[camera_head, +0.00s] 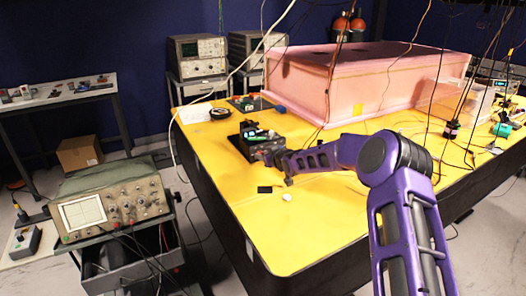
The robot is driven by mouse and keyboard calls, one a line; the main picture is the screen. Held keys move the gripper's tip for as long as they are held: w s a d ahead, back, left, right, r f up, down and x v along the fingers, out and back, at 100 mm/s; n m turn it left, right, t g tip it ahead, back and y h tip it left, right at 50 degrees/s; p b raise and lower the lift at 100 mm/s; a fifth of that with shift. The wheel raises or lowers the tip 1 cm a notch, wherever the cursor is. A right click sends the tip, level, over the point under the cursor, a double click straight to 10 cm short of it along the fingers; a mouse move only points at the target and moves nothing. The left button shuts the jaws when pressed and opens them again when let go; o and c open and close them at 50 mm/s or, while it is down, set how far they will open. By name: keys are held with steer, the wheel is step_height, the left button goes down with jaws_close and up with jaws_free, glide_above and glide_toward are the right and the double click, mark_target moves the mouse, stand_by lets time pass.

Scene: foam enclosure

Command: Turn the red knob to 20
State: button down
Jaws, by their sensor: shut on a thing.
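A small dark instrument box (245,146) stands on the yellow table (320,218), left of the pink foam enclosure. My purple arm reaches in from the right. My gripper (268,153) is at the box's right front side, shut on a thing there. The gripper covers what it holds, which seems to be the red knob on this box. No red knob, scale or number can be made out in this view, so the knob's setting cannot be read.
The pink foam enclosure (350,80) fills the table's back. A dark flat item (265,189) and a small white item (287,197) lie in front of the gripper. Cables hang at the right. An oscilloscope (112,205) stands on a cart at left. The table's front is clear.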

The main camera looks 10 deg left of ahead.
stand_by(0.3)
steer(key=c, duration=0.7)
jaws_free()
steer(key=shift+o, duration=0.2)
steer(key=v, duration=1.7)
steer(key=shift+r, duration=0.15)
steer(key=shift+s+d, duration=0.1)
steer(key=shift+d, duration=0.05)
